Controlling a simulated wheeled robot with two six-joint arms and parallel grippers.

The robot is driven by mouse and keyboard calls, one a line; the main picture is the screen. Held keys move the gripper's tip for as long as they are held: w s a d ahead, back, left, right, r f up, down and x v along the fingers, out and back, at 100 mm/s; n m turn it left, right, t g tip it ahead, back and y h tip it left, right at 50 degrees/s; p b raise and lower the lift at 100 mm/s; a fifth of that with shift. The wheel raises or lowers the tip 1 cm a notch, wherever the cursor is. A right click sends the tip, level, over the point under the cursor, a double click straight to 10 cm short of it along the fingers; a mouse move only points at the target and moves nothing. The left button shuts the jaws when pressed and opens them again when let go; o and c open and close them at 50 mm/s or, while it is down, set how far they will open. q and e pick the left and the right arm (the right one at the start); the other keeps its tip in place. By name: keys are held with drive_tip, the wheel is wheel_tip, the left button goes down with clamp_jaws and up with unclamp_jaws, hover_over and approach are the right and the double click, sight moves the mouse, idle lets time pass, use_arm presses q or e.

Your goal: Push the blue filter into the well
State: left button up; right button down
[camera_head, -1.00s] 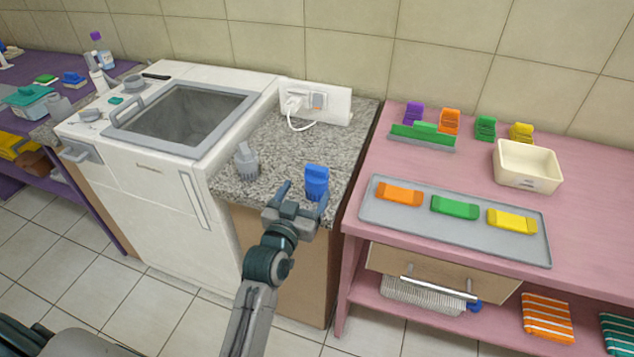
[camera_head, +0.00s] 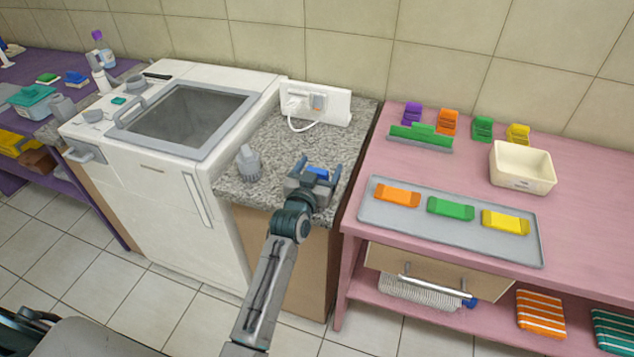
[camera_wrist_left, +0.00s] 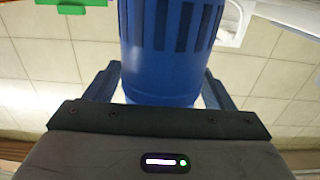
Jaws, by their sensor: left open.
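The blue filter (camera_head: 318,172) stands near the front right of the granite counter, mostly hidden behind my left gripper (camera_head: 319,165). In the left wrist view the ribbed blue filter (camera_wrist_left: 170,50) fills the middle, between the two fingers of my left gripper (camera_wrist_left: 160,90). The fingers are open, one on each side of it; I cannot tell whether they touch it. A grey-rimmed recess (camera_head: 185,118) is in the top of the white appliance; I cannot tell whether this is the well. My right gripper is not in view.
A grey knobbed piece (camera_head: 249,163) stands left of the filter on the counter. A white wall box (camera_head: 315,103) with a cable is behind. The pink table (camera_head: 580,200) at right bears a grey tray (camera_head: 450,240) and a cream bin (camera_head: 522,180).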

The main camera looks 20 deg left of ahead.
use_arm(q)
drive_tip(key=shift+s, duration=0.1)
drive_tip(key=c, duration=1.1)
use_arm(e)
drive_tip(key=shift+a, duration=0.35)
use_arm(q)
drive_tip(key=shift+r, duration=0.1)
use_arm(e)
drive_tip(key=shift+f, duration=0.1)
